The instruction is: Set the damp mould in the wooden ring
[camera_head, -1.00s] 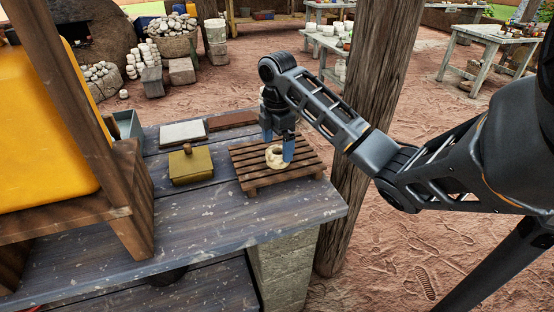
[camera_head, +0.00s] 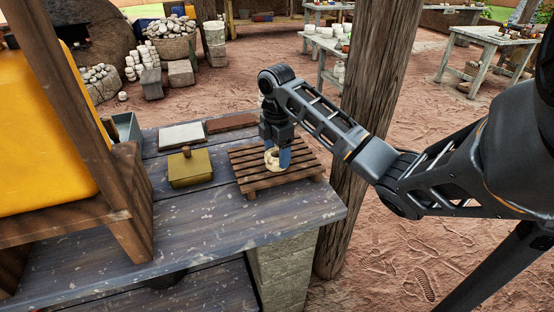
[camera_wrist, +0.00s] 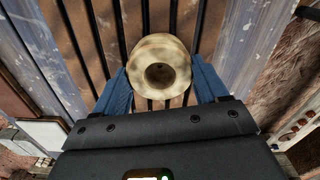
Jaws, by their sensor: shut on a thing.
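The damp mould (camera_head: 271,160) is a cream, mottled, rounded piece with a round hole in its top. It sits upright on or just above a slatted wooden rack (camera_head: 250,184) on the bench; I cannot tell if it touches the slats. My gripper (camera_head: 278,158) points down over the rack, its blue fingers shut on the mould. In the wrist view the mould (camera_wrist: 158,50) lies between the two fingers of my gripper (camera_wrist: 160,82), its hole facing the camera. I cannot make out the wooden ring in these views.
A pale slab (camera_head: 182,136) and a brown slab (camera_head: 231,121) lie behind. A wooden post (camera_head: 365,110) rises just right of the bench. The front of the bench top (camera_head: 200,225) is clear.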

